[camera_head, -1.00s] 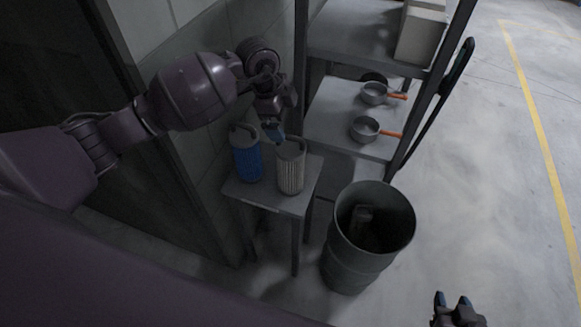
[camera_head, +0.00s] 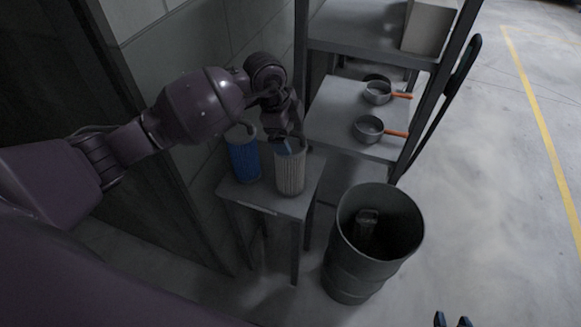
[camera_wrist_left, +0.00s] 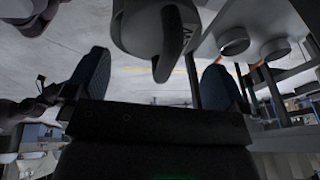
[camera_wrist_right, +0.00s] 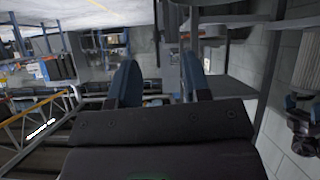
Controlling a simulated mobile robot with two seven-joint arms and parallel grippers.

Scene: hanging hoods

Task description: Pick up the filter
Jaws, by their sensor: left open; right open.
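Two cylindrical filters stand upright side by side on a small grey table (camera_head: 272,201). One is a blue filter (camera_head: 244,160). The other is a white pleated filter (camera_head: 290,173) with a dark top handle, to its right. My left gripper (camera_head: 286,140) is at the top of the white filter, open. In the left wrist view a rounded grey body with a handle loop (camera_wrist_left: 160,30) shows between the open fingers; it seems to be the filter's top. I cannot tell if the fingers touch it. My right gripper (camera_head: 453,320) is open and empty at the bottom edge.
A dark barrel (camera_head: 350,265) with something inside stands right of the table. Behind it is a metal shelf (camera_head: 335,110) with pans (camera_head: 368,129) with orange handles and a box (camera_head: 428,27). A wall borders the left. Open floor lies to the right.

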